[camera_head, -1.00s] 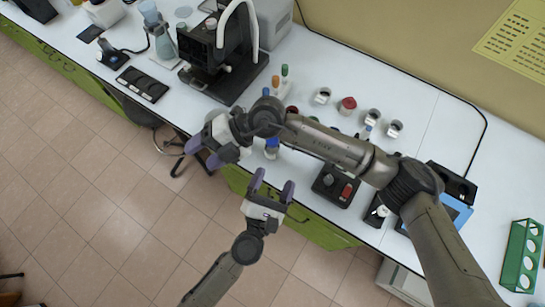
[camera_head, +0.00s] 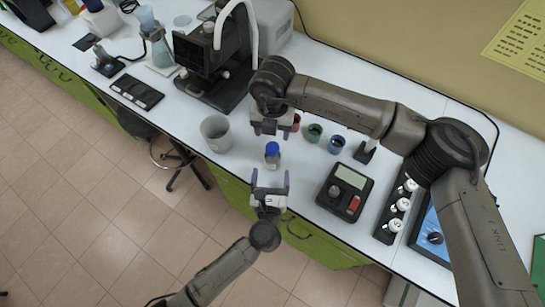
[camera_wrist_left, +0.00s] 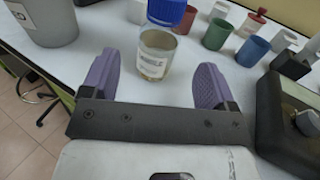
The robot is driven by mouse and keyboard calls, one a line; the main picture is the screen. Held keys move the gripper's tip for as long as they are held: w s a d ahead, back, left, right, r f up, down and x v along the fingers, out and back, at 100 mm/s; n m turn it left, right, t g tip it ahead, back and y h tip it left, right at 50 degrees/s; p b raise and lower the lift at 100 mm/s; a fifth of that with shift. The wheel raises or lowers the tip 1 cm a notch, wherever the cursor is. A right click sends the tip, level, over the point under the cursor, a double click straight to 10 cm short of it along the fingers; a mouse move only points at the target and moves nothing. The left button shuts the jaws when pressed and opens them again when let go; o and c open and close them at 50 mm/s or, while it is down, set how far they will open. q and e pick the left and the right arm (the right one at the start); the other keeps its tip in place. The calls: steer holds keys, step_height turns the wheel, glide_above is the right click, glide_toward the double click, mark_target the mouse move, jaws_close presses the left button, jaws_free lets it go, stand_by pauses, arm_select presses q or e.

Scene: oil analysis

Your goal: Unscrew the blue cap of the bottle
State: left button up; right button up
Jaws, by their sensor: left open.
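The bottle (camera_head: 272,163) is clear with a white label and a blue cap (camera_head: 272,149). It stands upright near the bench's front edge, and the cap is on it. In the left wrist view the bottle (camera_wrist_left: 155,52) is just beyond and between the purple fingertips, with its cap (camera_wrist_left: 168,12) cut by the top edge. My left gripper (camera_head: 271,176) is open, its fingers pointing at the bottle with gaps on both sides. My right gripper (camera_head: 274,128) is just behind and above the bottle in the head view; its fingers are hidden.
A grey beaker (camera_head: 216,133) stands left of the bottle. Green (camera_head: 314,132) and blue (camera_head: 337,144) cups stand to its right. A black device with a screen (camera_head: 345,190) is at the front right. A black instrument (camera_head: 212,62) stands behind. The bench front between beaker and device is mostly clear.

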mark_target(272, 147)
arm_select(q)
steer(key=shift+w+d, duration=0.15)
steer(key=shift+w, duration=1.6)
steer(key=shift+w+d, duration=0.1)
steer(key=shift+w, duration=1.6)
steer(key=shift+c, duration=0.4)
jaws_close()
arm_select(e)
steer(key=m, duration=0.3)
steer(key=shift+m, duration=0.3)
steer(key=shift+f+m, duration=0.2)
steer(key=shift+m, duration=0.1)
steer(key=shift+f, duration=3.85)
